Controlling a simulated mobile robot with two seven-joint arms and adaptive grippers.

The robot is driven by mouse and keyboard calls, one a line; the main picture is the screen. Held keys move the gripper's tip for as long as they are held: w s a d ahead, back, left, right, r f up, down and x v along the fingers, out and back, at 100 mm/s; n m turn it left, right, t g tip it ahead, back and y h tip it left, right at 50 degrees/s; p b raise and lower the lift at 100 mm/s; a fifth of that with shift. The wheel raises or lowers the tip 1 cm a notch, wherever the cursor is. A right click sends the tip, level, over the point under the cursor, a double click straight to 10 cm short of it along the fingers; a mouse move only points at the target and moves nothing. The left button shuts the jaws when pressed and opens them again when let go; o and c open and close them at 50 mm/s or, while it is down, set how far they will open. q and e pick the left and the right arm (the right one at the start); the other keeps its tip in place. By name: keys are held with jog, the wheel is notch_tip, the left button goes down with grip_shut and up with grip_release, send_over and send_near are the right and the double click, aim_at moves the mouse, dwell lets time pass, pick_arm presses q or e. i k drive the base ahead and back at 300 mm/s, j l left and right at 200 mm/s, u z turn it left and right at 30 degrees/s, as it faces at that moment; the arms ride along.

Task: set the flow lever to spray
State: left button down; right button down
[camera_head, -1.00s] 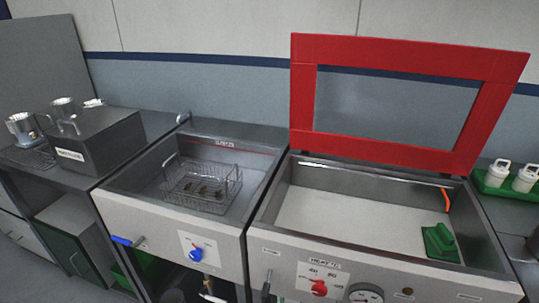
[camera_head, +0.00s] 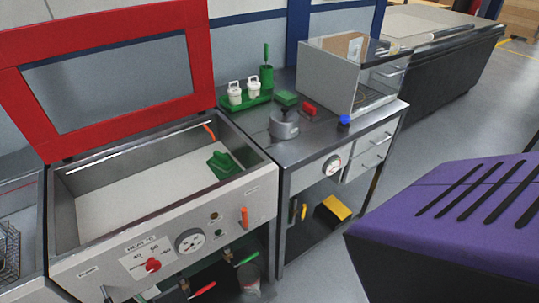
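No label for flow or spray is readable, so I cannot tell which handle is the flow lever. An orange lever (camera_head: 244,217) stands roughly upright on the front panel of the steel tank (camera_head: 262,190), right of a round gauge (camera_head: 190,241). A red knob (camera_head: 153,265) is on the same panel by a small printed scale. Another orange handle (camera_head: 208,131) shows inside the tank at its back right. Below the panel are a green-handled lever (camera_head: 246,259) and a red-handled lever (camera_head: 203,290). Neither of my grippers is in view.
The tank's red-framed lid (camera_head: 108,140) is raised. The bench (camera_head: 300,157) to its right bears a grey round device (camera_head: 284,124), a green tray with white canisters and a clear-fronted box (camera_head: 385,78). A purple slotted top (camera_head: 450,215) fills the right foreground. Grey floor lies between.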

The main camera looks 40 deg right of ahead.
aim_at(244, 223)
jog(key=z, duration=1)
